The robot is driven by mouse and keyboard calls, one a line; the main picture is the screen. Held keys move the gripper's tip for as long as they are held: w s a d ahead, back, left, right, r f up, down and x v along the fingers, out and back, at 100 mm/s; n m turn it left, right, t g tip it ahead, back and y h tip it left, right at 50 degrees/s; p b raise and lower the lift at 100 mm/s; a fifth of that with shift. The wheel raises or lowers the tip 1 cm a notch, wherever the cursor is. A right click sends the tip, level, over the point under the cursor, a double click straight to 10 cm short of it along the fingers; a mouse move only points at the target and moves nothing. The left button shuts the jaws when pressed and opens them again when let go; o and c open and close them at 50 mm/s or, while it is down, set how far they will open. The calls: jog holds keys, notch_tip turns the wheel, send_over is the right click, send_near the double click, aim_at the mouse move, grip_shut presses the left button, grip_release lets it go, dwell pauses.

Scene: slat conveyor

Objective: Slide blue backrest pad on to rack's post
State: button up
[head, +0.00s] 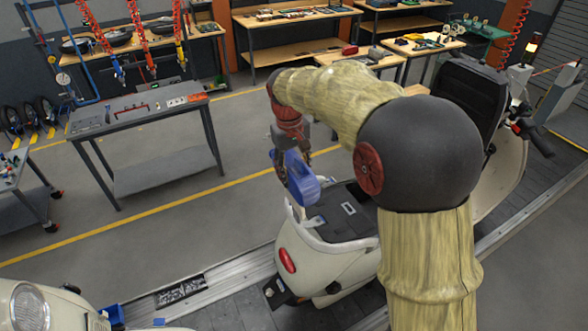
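The blue backrest pad (302,184) hangs below my gripper (292,157), above the rear of the cream scooter (325,262). My gripper appears shut on the pad's upper part; the fingertips are small and partly hidden by the pad. The scooter's pale rear rack (318,240) curves around the back of its dark seat (350,213). The pad is over the rack's left rear side, and its lower end looks close to the rack. I cannot tell whether they touch. The rack's post is not clearly visible; the pad may hide it.
The scooter stands on the slat conveyor (245,315), partly behind my arm. Another scooter (50,310) is at the lower left. A grey workbench (140,115) stands left, and wooden benches (295,55) line the back. The floor between bench and conveyor is clear.

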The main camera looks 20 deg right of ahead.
jog(key=shift+f, duration=0.4)
jog(key=shift+s+d, duration=0.1)
jog(key=shift+s, duration=0.25)
dwell(0.3)
jog(key=shift+f+b, duration=0.2)
jog(key=shift+b, duration=0.1)
dwell(0.3)
jog(key=shift+f, duration=0.35)
jog(key=shift+d+f+b, duration=0.15)
jog(key=shift+f+b, duration=0.6)
jog(key=shift+f, duration=0.35)
jog(key=shift+f, duration=0.35)
jog(key=shift+w+d+f+b, duration=0.1)
jog(key=shift+f+b, duration=0.65)
jog(key=shift+f, duration=0.5)
jog(key=shift+d+f+b, duration=0.1)
jog(key=shift+f+b, duration=0.65)
jog(key=shift+f, duration=0.45)
